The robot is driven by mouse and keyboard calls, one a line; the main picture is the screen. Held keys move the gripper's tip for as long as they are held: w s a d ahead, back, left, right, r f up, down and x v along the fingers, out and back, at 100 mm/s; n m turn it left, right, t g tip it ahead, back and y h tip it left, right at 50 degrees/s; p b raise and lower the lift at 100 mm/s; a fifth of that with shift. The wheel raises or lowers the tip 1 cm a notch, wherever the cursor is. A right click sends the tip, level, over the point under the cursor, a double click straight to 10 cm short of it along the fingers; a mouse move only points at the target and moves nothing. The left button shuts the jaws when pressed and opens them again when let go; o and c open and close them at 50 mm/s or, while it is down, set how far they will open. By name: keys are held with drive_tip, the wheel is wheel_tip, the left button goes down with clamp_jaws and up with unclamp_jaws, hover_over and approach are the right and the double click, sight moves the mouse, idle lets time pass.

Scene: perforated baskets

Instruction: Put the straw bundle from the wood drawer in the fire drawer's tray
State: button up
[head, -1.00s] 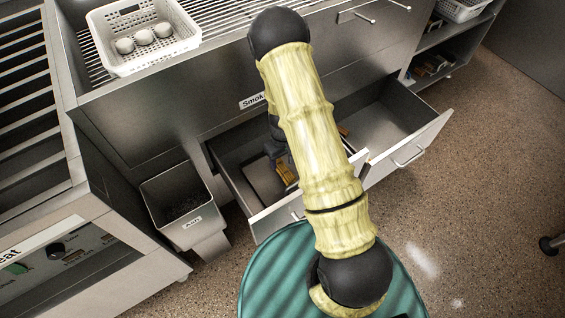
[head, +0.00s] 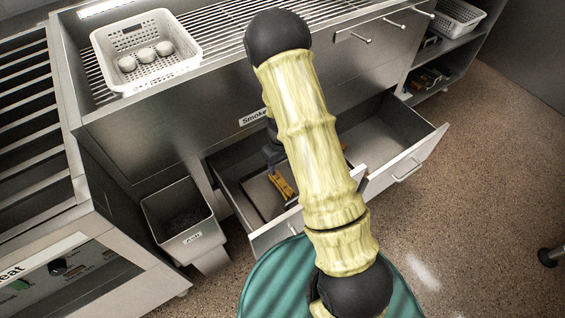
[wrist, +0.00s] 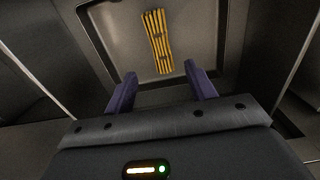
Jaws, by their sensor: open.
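The straw bundle (head: 283,183), yellow with dark bands, lies in the left open drawer (head: 240,192) in the head view. In the wrist view the bundle (wrist: 157,40) lies flat on the floor of a grey rimmed tray (wrist: 112,40), beyond my fingertips. My gripper (wrist: 162,82) is open, with its two purple fingers apart and nothing between them. In the head view my gripper (head: 273,158) is above the left drawer, partly hidden by my arm. The right open drawer (head: 385,135) shows a mostly bare floor; my arm hides its left part.
A white perforated basket (head: 145,75) with three pale round items stands on the grill grate. An ash bin (head: 185,215) stands left of the drawers. Shelves with another basket (head: 460,18) are at upper right. The floor at right is mostly clear.

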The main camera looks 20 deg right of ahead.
drive_tip(key=s+r+m+t, duration=0.1)
drive_tip(key=s+r, duration=0.6)
drive_tip(key=r, duration=0.4)
drive_tip(key=s+r+m+t, duration=0.1)
drive_tip(key=s+r+m, duration=0.1)
drive_tip(key=s+r, duration=0.5)
wheel_tip(320, 180, up, 4)
drive_tip(key=shift+r+m+t, duration=0.1)
drive_tip(key=shift+m+t, duration=0.2)
